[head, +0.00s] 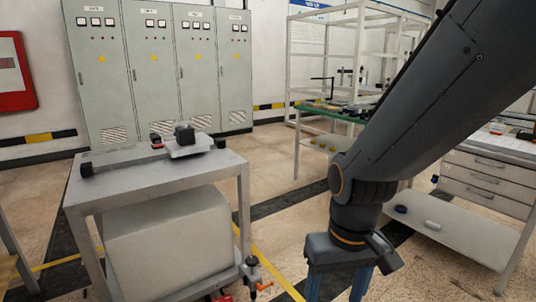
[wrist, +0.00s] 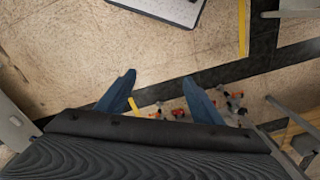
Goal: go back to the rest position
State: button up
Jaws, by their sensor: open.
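My gripper (head: 340,288) hangs from the dark grey arm at the lower right in the head view, pointing down, with two blue fingers at the bottom edge. The fingertips are cut off in the head view. The arm covers part of the room behind it on the right.
A grey table (head: 110,185) with small dark parts and a large pale box (head: 170,245) beneath stands left. Cabinets (head: 155,70) line the back. A green-topped table (head: 325,118) and a drawer bench (head: 485,180) stand right. Orange and dark items (wrist: 232,98) show in the wrist view.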

jog(key=s+d+r+m+p, duration=0.1)
jog(key=s+d+r+p, duration=0.1)
jog(key=d+r+p, duration=0.5)
jog(key=r+p, duration=0.1)
jog(key=p, duration=0.2)
jog(key=shift+r+m+h, duration=0.3)
jog(key=shift+m, duration=0.1)
jog(key=shift+c, duration=0.5)
